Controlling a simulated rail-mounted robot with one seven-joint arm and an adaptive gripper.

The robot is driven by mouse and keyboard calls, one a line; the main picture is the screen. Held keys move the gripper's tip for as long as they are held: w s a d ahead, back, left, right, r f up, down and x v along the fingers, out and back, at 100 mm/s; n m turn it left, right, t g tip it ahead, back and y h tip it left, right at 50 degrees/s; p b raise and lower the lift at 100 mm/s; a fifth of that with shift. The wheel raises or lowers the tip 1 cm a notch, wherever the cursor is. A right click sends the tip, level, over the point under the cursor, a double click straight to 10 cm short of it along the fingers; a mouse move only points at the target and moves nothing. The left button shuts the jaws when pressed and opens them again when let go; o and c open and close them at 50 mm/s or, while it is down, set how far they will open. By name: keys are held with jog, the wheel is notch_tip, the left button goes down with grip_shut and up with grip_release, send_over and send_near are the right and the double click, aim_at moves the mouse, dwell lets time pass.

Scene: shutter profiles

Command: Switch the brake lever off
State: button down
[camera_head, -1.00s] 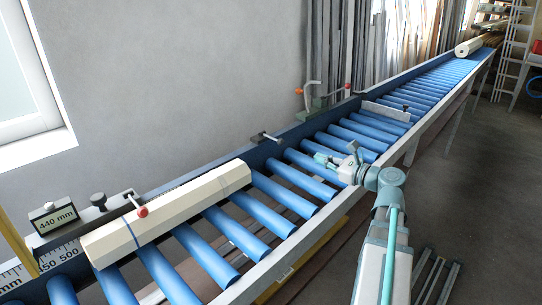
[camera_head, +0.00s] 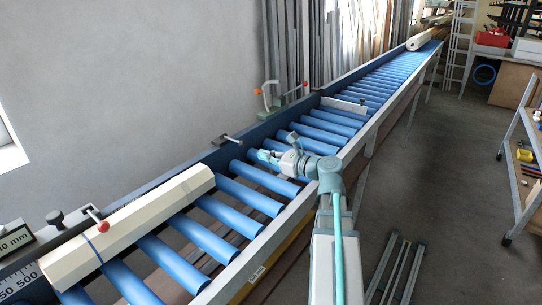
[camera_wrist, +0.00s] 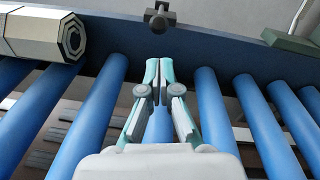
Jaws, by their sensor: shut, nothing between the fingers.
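A small dark lever with a pale handle (camera_head: 228,139) sits on the far rail, just beyond the bundle's end. In the wrist view a dark knobbed fitting (camera_wrist: 160,16) stands on that rail straight ahead of my fingertips. A green bracket (camera_head: 285,108) further along carries an upright handle with an orange knob (camera_head: 257,91) and a red-tipped lever (camera_head: 305,87). I cannot tell which one is the brake lever. My gripper (camera_head: 264,156) reaches over the blue rollers, shut and empty; in the wrist view its fingertips (camera_wrist: 159,63) are apart from the fitting.
A cream profile bundle (camera_head: 135,225) lies on the rollers at left, beside a red-knobbed lever (camera_head: 103,226). A low pale plate (camera_head: 344,105) crosses the rollers further along. A shelf trolley (camera_head: 525,165) stands at right. Metal profiles (camera_head: 396,270) lie near the floor at front.

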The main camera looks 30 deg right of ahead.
aim_at(234, 140)
jog(key=p+x, duration=0.1)
jog(key=x, duration=0.5)
dwell(0.3)
